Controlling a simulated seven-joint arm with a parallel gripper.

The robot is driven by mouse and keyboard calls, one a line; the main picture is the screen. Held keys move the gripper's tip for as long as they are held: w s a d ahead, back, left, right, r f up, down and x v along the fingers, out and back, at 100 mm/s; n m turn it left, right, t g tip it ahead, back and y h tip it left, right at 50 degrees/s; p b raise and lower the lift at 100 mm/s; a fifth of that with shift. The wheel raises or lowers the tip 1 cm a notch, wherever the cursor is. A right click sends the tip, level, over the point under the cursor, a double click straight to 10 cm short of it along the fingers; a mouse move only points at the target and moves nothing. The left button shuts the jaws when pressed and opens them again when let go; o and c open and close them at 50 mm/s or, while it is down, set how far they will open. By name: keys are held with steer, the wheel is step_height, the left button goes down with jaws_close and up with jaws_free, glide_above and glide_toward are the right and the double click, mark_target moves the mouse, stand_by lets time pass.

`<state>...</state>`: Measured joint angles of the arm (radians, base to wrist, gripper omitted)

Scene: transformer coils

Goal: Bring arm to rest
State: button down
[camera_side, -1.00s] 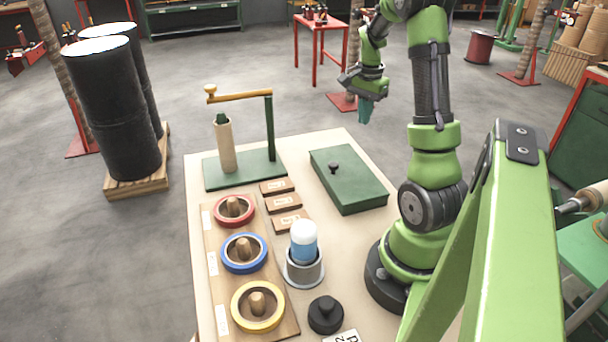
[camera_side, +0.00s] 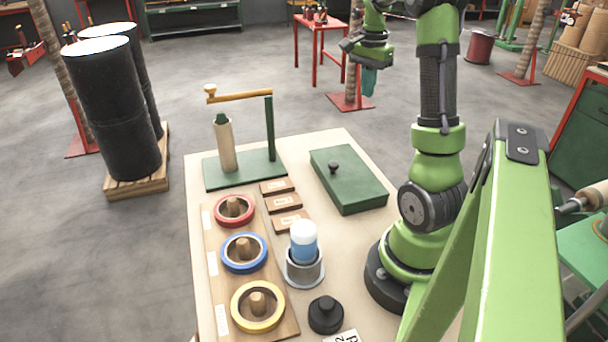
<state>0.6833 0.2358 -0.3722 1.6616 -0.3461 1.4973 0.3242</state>
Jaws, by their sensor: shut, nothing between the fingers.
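My gripper (camera_side: 369,82) is up in the air beyond the far right part of the table, above and behind the green box in the picture. Its fingers are shut and empty. It touches nothing. On the table, red (camera_side: 234,210), blue (camera_side: 244,253) and yellow (camera_side: 258,306) rings sit around wooden pegs on a wooden board (camera_side: 285,327). A green stand (camera_side: 270,130) carries a yellow crank arm (camera_side: 240,96), with a pale roll (camera_side: 225,145) upright beneath its outer end.
A green lidded box (camera_side: 349,180) lies at the table's far right. Several wooden label blocks (camera_side: 284,203) lie mid-table. A blue-and-white cylinder (camera_side: 303,241) stands in a grey cup (camera_side: 304,272), near a black knobbed weight (camera_side: 325,314). A red side table (camera_side: 320,24) stands behind.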

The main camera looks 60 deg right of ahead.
steer(key=shift+d, duration=0.1)
steer(key=w+a+r+n+t, duration=0.1)
steer(key=w+a+n+t, duration=0.3)
steer(key=a, duration=0.6)
steer(key=w+a+n, duration=0.2)
steer(key=a+n, duration=0.4)
steer(key=a, duration=0.5)
steer(key=s+a+r+n+t+y, duration=0.1)
steer(key=s+a+n, duration=0.1)
steer(key=a, duration=0.6)
steer(key=s+a+r+n+t+y, duration=0.1)
steer(key=s+a+n+t, duration=0.1)
steer(key=a+n, duration=0.3)
steer(key=a, duration=0.3)
steer(key=shift+r, duration=0.1)
